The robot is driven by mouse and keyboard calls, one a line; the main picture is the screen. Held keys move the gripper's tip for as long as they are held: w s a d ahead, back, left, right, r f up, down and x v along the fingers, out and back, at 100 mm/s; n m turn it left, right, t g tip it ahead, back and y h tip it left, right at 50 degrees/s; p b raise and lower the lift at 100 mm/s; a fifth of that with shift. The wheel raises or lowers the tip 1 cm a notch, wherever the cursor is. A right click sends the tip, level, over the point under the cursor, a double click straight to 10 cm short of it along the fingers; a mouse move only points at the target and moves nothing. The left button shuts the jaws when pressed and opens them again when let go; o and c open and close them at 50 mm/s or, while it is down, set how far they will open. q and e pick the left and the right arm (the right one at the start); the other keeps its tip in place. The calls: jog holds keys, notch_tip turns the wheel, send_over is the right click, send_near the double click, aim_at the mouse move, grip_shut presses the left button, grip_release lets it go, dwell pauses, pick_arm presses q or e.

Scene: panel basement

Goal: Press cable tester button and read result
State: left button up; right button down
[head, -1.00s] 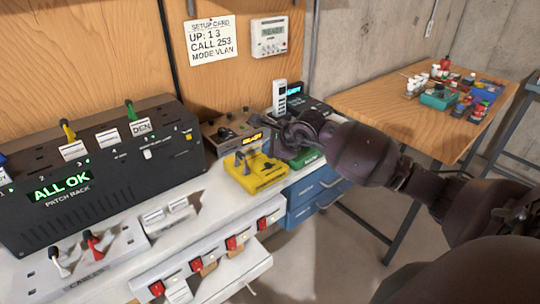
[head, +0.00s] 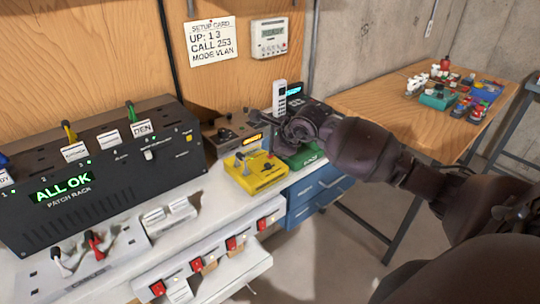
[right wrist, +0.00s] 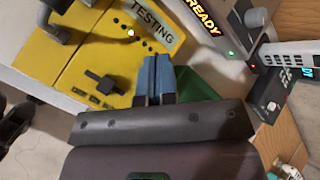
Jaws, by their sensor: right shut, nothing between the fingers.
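The yellow cable tester (head: 262,178) sits on the bench near its right end. Contact cannot be told. My left gripper is not in view.
A black patch rack (head: 100,170) reading ALL OK stands left. A green device (head: 308,159) is partly hidden by my right arm. A white handset (head: 279,98) stands behind. Red switches (head: 196,264) line the front. A wooden side table (head: 375,100) holds small items.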

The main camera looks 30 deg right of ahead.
aim_at(270, 157)
jog(key=shift+r+p, duration=0.7)
jog(key=shift+r, duration=0.75)
jog(key=shift+r+p, duration=0.45)
jog(key=shift+r, duration=0.65)
jog(key=shift+f, duration=0.1)
